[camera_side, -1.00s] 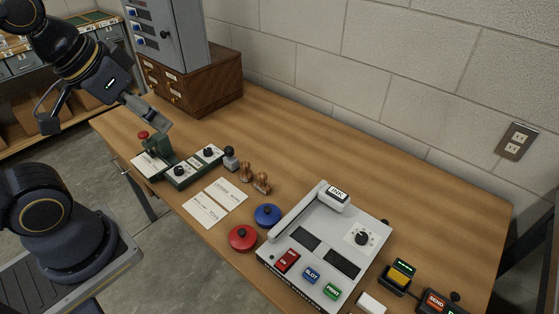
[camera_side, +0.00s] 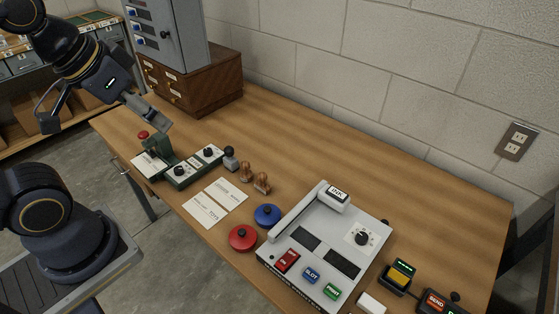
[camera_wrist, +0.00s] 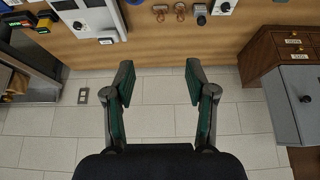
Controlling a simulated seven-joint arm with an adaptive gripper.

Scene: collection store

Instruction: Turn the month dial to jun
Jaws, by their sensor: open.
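A green-sided box with two pale plates (camera_side: 194,166) lies at the left of the bench in the side view. It carries two black dials, a near one (camera_side: 180,171) and a far one (camera_side: 208,152). Their lettering is too small to read, so I cannot tell which is the month dial or where it points. One dial (camera_wrist: 225,7) shows at the top edge of the wrist view. My gripper (camera_side: 104,123) is open and empty, above and apart from the box; its two fingers also show spread in the wrist view (camera_wrist: 159,82).
A green press with a red knob (camera_side: 143,135) stands just left of the box. A dark-handled stamp (camera_side: 230,158) and two wooden stamps (camera_side: 254,178) stand right of it. A wooden drawer cabinet (camera_side: 205,88) stands behind.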

